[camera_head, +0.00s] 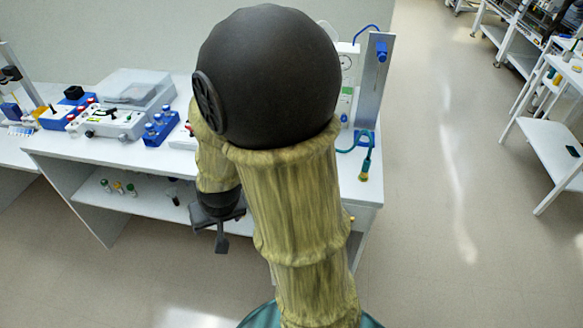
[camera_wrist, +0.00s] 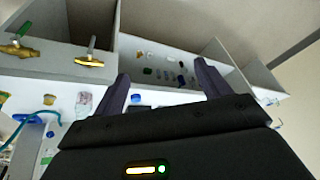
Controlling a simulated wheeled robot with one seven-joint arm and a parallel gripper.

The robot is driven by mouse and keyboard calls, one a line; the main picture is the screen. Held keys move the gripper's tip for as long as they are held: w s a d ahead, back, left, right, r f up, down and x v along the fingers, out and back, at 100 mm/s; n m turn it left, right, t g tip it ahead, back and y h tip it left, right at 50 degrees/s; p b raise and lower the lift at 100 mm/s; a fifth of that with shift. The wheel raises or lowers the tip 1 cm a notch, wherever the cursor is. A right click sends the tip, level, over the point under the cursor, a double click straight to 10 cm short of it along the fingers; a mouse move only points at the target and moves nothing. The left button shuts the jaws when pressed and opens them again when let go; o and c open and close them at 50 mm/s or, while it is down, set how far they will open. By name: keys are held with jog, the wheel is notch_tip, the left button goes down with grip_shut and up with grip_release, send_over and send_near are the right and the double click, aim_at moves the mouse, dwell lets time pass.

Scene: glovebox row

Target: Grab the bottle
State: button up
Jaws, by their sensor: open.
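Several small bottles (camera_head: 118,187) stand on the lower shelf of the white bench in the head view, with green, yellowish and white parts. A darker, slim item (camera_head: 173,196) is to their right, nearer my gripper (camera_head: 221,228). I cannot tell which one is the task's bottle. My gripper hangs in front of the shelf, right of these items and apart from them. In the wrist view my gripper (camera_wrist: 163,84) is open, with nothing between its fingers. A clear bottle-like item (camera_wrist: 83,104) and a blue round top (camera_wrist: 136,99) show beyond the left finger.
The bench top (camera_head: 60,142) carries a blue-and-white instrument (camera_head: 112,121), a blue rack (camera_head: 160,127) and a clear-lidded box (camera_head: 135,88). White carts (camera_head: 550,145) stand far right. The floor between is clear.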

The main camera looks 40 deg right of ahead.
jog(key=w+d+f+m+t+h, duration=0.2)
jog(key=w+d+f+m+h, duration=0.2)
jog(key=w+d+f+m, duration=0.35)
jog(key=d+m+h, duration=0.3)
jog(key=d+h, duration=0.5)
jog(key=d, duration=0.3)
jog(key=shift+s+g+p, duration=0.35)
jog(key=shift+s+g, duration=0.05)
jog(key=shift+s, duration=0.05)
jog(key=p+x, duration=0.3)
jog(key=x, duration=0.9)
jog(key=shift+d+r, duration=0.1)
jog(key=shift+r, duration=0.05)
jog(key=shift+w, duration=0.1)
jog(key=shift+d, duration=0.15)
